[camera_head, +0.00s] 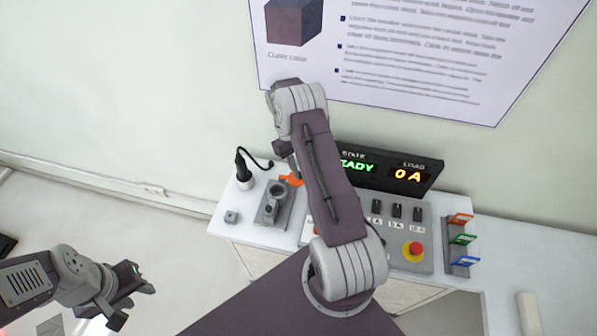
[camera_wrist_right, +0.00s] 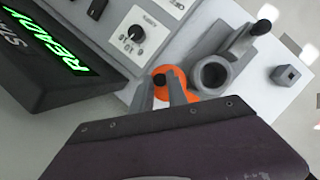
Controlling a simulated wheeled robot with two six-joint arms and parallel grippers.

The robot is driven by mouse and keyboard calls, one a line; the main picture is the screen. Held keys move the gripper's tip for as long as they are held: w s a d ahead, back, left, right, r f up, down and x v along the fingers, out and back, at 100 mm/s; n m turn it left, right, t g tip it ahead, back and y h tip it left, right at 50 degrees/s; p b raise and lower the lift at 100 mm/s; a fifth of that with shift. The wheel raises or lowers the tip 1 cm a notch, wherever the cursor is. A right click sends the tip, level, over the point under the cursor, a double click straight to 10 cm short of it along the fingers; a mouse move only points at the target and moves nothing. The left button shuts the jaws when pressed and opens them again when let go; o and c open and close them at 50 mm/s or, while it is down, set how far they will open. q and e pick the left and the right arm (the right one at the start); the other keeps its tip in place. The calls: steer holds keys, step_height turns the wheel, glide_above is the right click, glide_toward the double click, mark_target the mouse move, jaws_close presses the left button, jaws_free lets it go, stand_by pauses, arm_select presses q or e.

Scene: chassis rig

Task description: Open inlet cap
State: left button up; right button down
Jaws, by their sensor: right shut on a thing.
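The orange inlet cap (camera_head: 291,180) is beside the open round mouth of the grey inlet (camera_head: 277,190) on the white table. In the right wrist view the cap (camera_wrist_right: 186,93) is at my fingertips, next to the grey inlet ring (camera_wrist_right: 212,76), whose hollow is uncovered. My right gripper (camera_wrist_right: 168,80) is shut on the cap; in the head view my own arm partly hides this gripper. Whether the cap is still hinged to the inlet is hidden. My left gripper (camera_head: 134,303) is open and empty, low at the left, away from the table.
A black plug (camera_head: 243,166) with a cable stands left of the inlet, near a small grey block (camera_head: 231,217). A control panel (camera_head: 398,240) with switches and a red button (camera_head: 413,251) lies to the right. A lit display box (camera_head: 390,170) stands behind it. A coloured rack (camera_head: 460,245) is farther right.

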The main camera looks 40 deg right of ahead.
steer(key=shift+w+d+n, duration=0.1)
steer(key=shift+w+n, duration=0.1)
steer(key=shift+n, duration=0.3)
steer(key=c, duration=1.3)
jaws_free()
steer(key=shift+w+r, duration=0.25)
steer(key=shift+r, duration=0.1)
steer(key=b+v, duration=0.2)
steer(key=v, duration=0.6)
steer(key=shift+r, duration=0.15)
